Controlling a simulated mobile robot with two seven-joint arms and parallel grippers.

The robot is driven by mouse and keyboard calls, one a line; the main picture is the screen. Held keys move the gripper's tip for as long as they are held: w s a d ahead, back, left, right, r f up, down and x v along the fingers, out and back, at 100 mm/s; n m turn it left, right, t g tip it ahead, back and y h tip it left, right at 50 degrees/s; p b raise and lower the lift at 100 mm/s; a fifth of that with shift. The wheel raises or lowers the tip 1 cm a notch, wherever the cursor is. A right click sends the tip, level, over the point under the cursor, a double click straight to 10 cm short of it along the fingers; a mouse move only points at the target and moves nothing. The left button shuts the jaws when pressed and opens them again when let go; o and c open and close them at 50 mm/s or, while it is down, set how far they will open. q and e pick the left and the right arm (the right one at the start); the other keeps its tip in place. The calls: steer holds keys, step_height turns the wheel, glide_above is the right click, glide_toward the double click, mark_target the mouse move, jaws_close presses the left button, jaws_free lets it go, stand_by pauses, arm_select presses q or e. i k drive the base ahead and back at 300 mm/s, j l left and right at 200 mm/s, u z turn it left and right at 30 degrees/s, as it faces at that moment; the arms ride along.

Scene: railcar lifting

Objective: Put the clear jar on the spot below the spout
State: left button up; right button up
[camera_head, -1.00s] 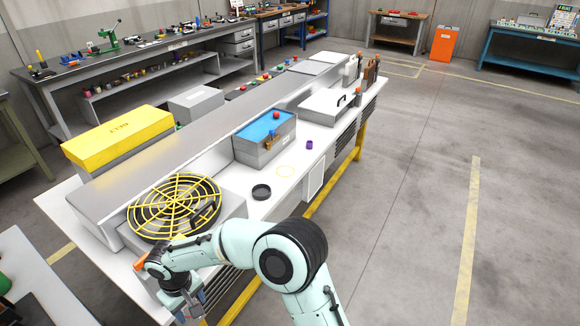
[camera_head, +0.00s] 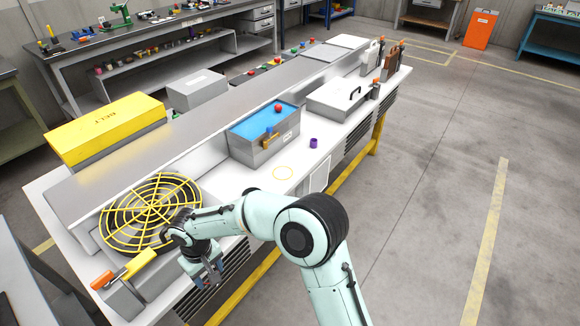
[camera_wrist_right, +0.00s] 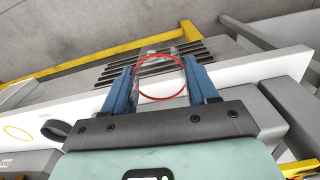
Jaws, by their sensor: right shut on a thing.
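My right gripper (camera_head: 212,279) is off the bench's front edge, in front of the yellow fan grille, its fingers pointing down. In the right wrist view its blue fingers (camera_wrist_right: 161,85) are shut on the clear jar (camera_wrist_right: 158,58), which has a red rim and shows see-through between them. The spot is a yellow ring (camera_head: 283,173) on the white bench top, empty, to the right of and beyond the gripper; it also shows at the left in the right wrist view (camera_wrist_right: 18,132). The brass spout (camera_head: 267,138) is on the front of the blue-topped tank (camera_head: 260,150). My left gripper is out of view.
The yellow fan grille (camera_head: 150,213) stands left of the ring. A purple cup (camera_head: 313,142) stands right of it. A black round piece (camera_wrist_right: 55,130) lies near the ring. A grey case (camera_head: 340,98) is farther along. The floor in front is clear.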

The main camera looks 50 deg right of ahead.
mark_target(283, 173)
steer(key=i+l, duration=0.1)
steer(key=l, duration=0.3)
steer(key=i+l, duration=0.1)
steer(key=l, duration=0.3)
steer(key=i+l, duration=0.1)
steer(key=l, duration=0.3)
steer(key=i+l, duration=0.1)
steer(key=l, duration=0.25)
steer(key=i+l, duration=0.1)
steer(key=l, duration=0.3)
